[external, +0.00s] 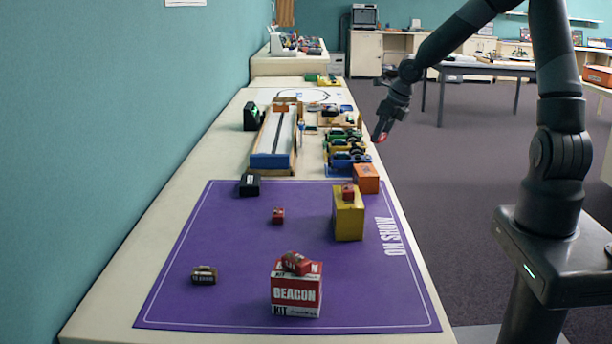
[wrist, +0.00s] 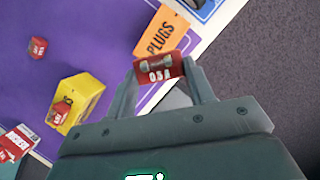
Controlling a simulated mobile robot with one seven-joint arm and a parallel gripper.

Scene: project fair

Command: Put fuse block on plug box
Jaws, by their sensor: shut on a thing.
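My gripper (external: 380,128) is shut on a red fuse block (wrist: 159,68) with a silver part and white lettering like "03A" in the wrist view. In the external view the block is a small red spot at the fingertips, held in the air off the table's right edge. The plug box (external: 366,179) is orange and sits at the far right corner of the purple mat, its top bare. In the wrist view the plug box (wrist: 161,33), lettered PLUGS, lies just beyond the held block and apart from it.
A yellow box (external: 348,222) with a red block on top stands in front of the plug box. A BEACON KIT box (external: 296,296) bears another red block. A red block (external: 278,216) and two dark blocks lie on the mat (external: 230,235). Several toy vehicles stand behind the plug box.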

